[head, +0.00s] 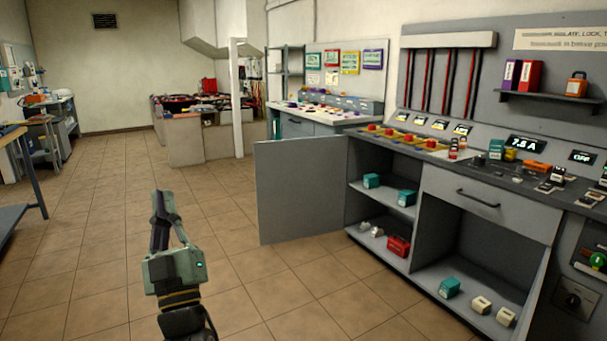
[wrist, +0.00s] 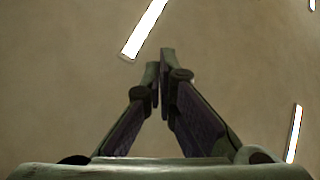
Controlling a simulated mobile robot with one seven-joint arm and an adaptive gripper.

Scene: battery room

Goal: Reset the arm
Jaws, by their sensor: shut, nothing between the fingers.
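My gripper (head: 163,200) stands up in the lower left of the head view, over the tiled floor. Its fingers point upward and are shut with nothing between them. It is apart from the bench and the cabinet. In the wrist view the two fingertips (wrist: 159,65) meet at the top centre, against a plain beige surface with bright light strips.
A grey workbench cabinet (head: 480,198) stands at the right, its door (head: 300,190) swung open towards my arm. Teal boxes (head: 407,198) and a red box (head: 398,246) lie on its shelves. A blue table (head: 25,165) is at the left. The floor between is clear.

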